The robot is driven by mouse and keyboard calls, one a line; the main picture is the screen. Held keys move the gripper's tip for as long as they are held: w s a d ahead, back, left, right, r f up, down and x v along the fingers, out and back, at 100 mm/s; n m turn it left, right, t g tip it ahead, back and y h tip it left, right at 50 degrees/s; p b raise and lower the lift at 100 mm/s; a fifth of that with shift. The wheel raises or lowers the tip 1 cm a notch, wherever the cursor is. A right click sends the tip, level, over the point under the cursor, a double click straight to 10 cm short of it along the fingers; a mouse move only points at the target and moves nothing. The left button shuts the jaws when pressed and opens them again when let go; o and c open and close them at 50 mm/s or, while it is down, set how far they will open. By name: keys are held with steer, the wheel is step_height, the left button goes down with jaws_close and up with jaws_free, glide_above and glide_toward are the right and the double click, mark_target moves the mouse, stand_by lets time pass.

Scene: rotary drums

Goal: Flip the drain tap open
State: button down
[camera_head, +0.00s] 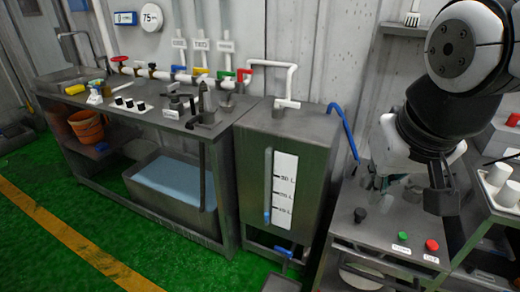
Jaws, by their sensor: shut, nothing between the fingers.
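A metal tank (307,152) with a white level scale (285,188) on its front stands in the middle. Low under its front is a small blue handle (284,252) on a short pipe, which looks like the drain tap; it is too small to tell its exact position. My gripper (440,203) hangs at the right, pointing down, shut and empty. It is to the right of the tank and well above and right of the blue handle, apart from it.
A panel with a green button (403,236) and a red button (431,245) lies below my gripper. A workbench (150,125) with a blue-filled basin (180,182) stands left. A blue hose (346,127) runs down the tank's right side. Green floor (120,225) is clear at front left.

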steer(key=w+d+f+m+h+b, duration=0.1)
steer(key=w+f+b, duration=0.4)
steer(key=w, duration=0.6)
steer(key=w+f+m+b, duration=0.1)
steer(key=w+f+b, duration=0.1)
steer(key=w+f, duration=0.65)
steer(key=w+a+f+m+b, duration=0.1)
steer(key=w+f+b, duration=0.6)
steer(key=w+f, duration=0.95)
steer(key=w+a+f+b, duration=0.1)
steer(key=w+f+b, duration=0.2)
steer(key=f, duration=1.2)
steer(key=w+a+f+m+g+b, duration=0.1)
steer(key=w+f+b, duration=0.3)
steer(key=f, duration=1.1)
steer(key=w+a+f+m+b, duration=0.1)
steer(key=w+a+f+b, duration=0.2)
steer(key=f, duration=1.2)
steer(key=shift+w+a+f+b, duration=0.15)
steer(key=shift+w+b, duration=0.35)
steer(key=shift+w, duration=0.1)
